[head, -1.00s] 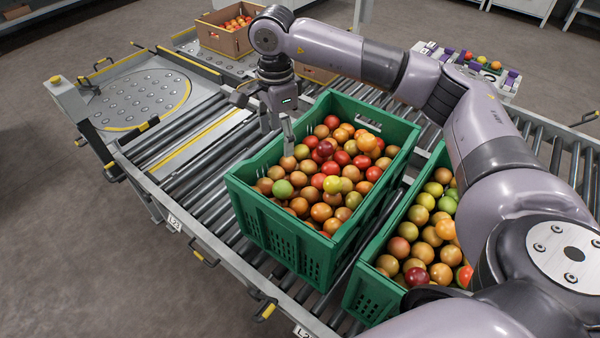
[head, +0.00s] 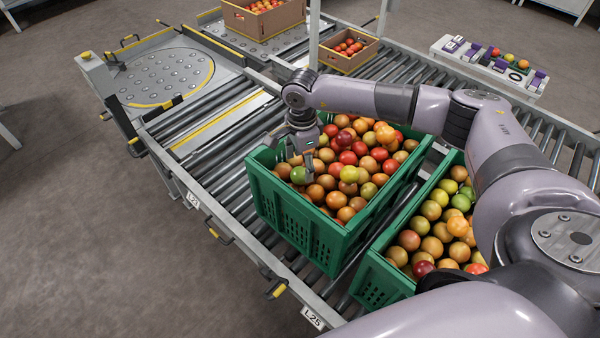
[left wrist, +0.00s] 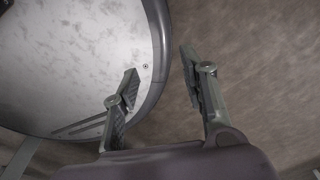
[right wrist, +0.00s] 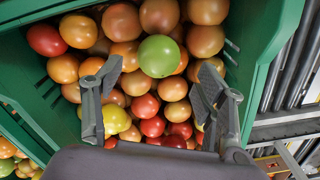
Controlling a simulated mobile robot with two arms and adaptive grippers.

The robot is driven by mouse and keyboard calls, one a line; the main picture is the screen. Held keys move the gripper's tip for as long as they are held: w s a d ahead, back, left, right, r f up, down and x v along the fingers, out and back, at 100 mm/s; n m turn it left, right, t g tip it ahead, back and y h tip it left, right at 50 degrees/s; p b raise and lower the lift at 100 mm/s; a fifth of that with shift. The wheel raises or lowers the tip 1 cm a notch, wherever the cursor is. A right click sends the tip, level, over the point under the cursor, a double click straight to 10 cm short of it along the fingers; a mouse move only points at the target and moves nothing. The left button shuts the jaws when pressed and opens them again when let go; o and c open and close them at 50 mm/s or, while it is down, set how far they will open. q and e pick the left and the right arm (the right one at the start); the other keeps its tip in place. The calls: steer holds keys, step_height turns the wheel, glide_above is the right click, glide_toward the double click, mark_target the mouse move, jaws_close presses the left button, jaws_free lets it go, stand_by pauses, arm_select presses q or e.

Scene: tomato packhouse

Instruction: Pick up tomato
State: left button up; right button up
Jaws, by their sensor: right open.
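Many red, orange, brown and green tomatoes fill a green crate (head: 300,237) on the roller conveyor. My right gripper (head: 299,160) points down just over the tomatoes at the crate's left side. It is open, with nothing held. In the right wrist view, a light green tomato (right wrist: 158,56) shows between and a little beyond the spread fingertips (right wrist: 158,75); contact cannot be told. A green tomato (head: 298,174) also shows beside the fingers in the head view. My left gripper (left wrist: 158,66) is open and empty in its wrist view, away from the crates.
A second green crate (head: 385,283) of tomatoes stands close on the right. Cardboard boxes (head: 345,60) with tomatoes stand behind. A small grey stand (head: 470,62) with several tomatoes is at the back right. The rollers (head: 215,130) left of the crate are clear.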

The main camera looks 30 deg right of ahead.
mark_target(302, 169)
steer(key=shift+s+f, duration=0.1)
steer(key=shift+f, duration=1.7)
steer(key=shift+c, duration=0.6)
steer(key=c, duration=0.8)
